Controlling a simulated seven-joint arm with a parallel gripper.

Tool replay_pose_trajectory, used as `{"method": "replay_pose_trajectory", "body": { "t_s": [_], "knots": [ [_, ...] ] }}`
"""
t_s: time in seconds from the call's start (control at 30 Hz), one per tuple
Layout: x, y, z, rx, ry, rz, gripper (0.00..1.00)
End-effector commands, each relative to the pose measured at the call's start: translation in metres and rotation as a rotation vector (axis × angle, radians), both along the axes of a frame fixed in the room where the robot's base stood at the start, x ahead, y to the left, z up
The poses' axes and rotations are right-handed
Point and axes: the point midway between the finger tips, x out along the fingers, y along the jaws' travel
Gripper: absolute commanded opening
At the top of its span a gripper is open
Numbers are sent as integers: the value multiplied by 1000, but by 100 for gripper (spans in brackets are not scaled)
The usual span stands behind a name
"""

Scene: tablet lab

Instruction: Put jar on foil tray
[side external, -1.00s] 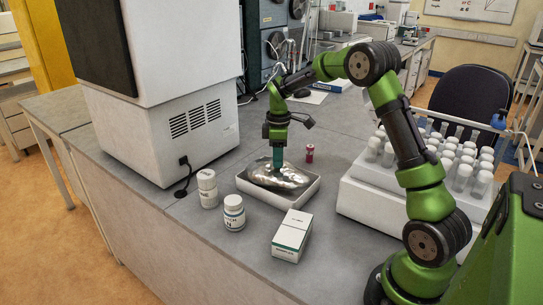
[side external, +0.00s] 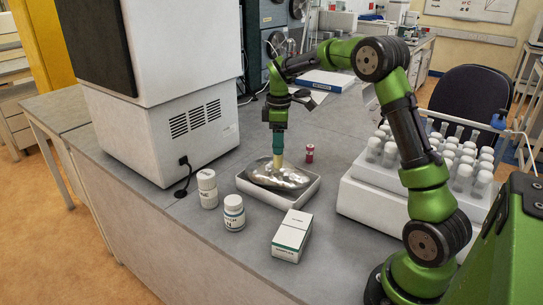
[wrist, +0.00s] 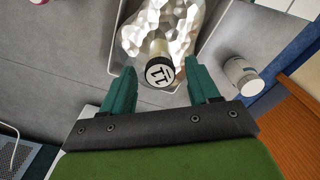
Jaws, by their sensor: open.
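The jar (side external: 279,168) is pale yellow and narrow, and stands roughly upright on the crumpled silver foil of the foil tray (side external: 250,189). In the wrist view the jar's dark-rimmed, marked lid (wrist: 160,73) faces the camera, with the foil tray (wrist: 203,70) behind it. My gripper (side external: 278,152) is directly above the jar. In the wrist view my gripper (wrist: 161,90) is open, with a teal finger on each side of the lid and gaps between. The jar's base on the foil is partly hard to make out.
Two white bottles (side external: 207,188) (side external: 234,212) stand left of the tray, and a white-green carton (side external: 292,236) is in front. A small red vial (side external: 310,153) stands behind it. A white rack of vials (side external: 400,195) is at the right, a large white instrument (side external: 165,130) at the left.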

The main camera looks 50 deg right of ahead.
Motion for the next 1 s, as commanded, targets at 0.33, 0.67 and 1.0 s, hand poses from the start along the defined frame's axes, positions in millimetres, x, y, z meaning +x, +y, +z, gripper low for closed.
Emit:
{"method": "replay_pose_trajectory", "body": {
  "t_s": [0.33,0.67,1.0],
  "knots": [
    [0,0,60,0,-1,0,60],
    [-30,55,107,8,-122,-143,60],
    [-143,166,130,210,-400,-582,60]
  ]
}}
